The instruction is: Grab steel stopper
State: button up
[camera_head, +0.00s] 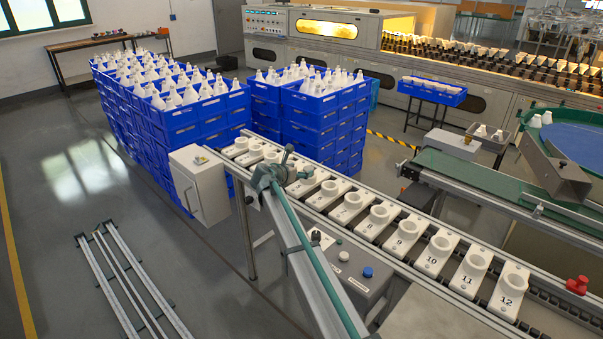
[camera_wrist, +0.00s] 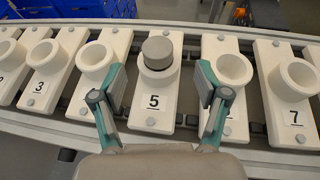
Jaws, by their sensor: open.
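The steel stopper (camera_wrist: 157,52) is a short grey cylinder. It sits upright in the white cup of the holder numbered 5 (camera_wrist: 153,103) in the wrist view, its top above the rim. My gripper (camera_wrist: 161,82) is open and empty, with one green-and-grey finger to each side of holder 5. The stopper lies between the fingers as seen in the picture, a little beyond the tips; no contact shows. In the head view my gripper (camera_head: 290,168) is above the row of holders, and I cannot make out the stopper there.
The numbered white holders stand side by side on a conveyor (camera_head: 345,180); the neighbouring cups (camera_wrist: 96,60) look empty. A control box (camera_head: 345,262) with buttons is at its near side. Stacked blue crates (camera_head: 205,115) with white bulbs stand behind. A red button (camera_head: 577,285) is at right.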

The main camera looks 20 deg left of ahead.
aim_at(309, 168)
jog(key=shift+a+p+x, duration=0.1)
jog(key=shift+p+x, duration=0.25)
jog(key=shift+x, duration=1.6)
jog(key=shift+a+p+x, duration=0.15)
jog(key=shift+p+x, duration=0.15)
jog(key=shift+x, duration=1.7)
jog(key=c, duration=1.4)
jog(key=shift+o, duration=0.2)
jog(key=shift+r, duration=0.2)
